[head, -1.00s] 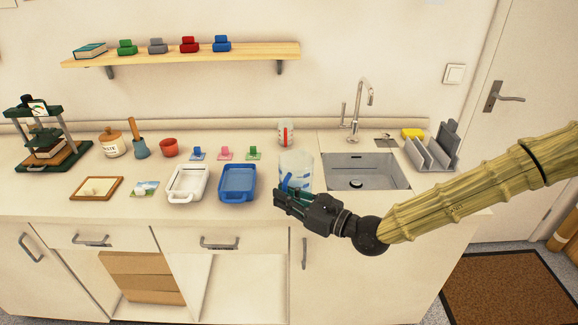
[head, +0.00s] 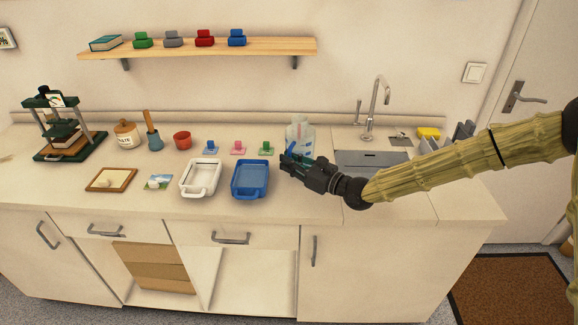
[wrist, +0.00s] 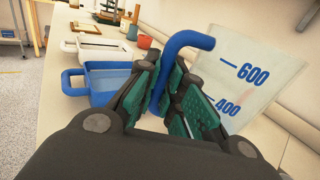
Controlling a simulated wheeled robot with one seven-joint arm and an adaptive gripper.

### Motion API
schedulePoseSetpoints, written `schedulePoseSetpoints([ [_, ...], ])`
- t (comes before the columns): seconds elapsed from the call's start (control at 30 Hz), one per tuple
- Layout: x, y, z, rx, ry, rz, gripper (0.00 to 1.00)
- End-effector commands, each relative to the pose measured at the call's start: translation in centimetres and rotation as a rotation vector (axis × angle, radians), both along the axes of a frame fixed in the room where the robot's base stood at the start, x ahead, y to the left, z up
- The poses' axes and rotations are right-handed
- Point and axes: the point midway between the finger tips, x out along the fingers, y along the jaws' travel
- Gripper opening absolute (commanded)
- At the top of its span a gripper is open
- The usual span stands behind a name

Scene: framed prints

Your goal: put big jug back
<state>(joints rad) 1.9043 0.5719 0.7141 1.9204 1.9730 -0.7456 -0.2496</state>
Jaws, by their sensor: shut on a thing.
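The big jug (head: 303,134) is a clear measuring jug with a blue handle and blue marks. It is near the back of the counter, left of the sink, in the head view. In the wrist view the jug (wrist: 245,72) shows marks 400 and 600, and its blue handle (wrist: 190,42) runs between the green finger pads. My gripper (head: 287,160) is shut on that handle, and it also shows in the wrist view (wrist: 165,100). The jug looks slightly tilted in the wrist view. I cannot tell whether its base touches the counter.
A blue tray (head: 235,190) and a white tray (head: 185,188) stand left of my gripper. The sink (head: 370,160), tap (head: 374,105) and dish rack (head: 462,135) are on the right. A shelf (head: 200,48) with several clips hangs above. The counter in front of my gripper is bare.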

Motion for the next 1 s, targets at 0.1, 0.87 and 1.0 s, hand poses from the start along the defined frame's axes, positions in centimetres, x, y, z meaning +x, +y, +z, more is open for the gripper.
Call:
schedulePoseSetpoints([
  [0.1, 1.1, 0.2, 0.0, 0.0, -0.001, 0.0, 0.0],
  [0.87, 2.2, 0.5, -3.6, 0.001, -0.002, 0.001, 0.0],
  [1.0, 2.2, 0.5, -3.9, 0.001, -0.002, 0.001, 0.0],
])
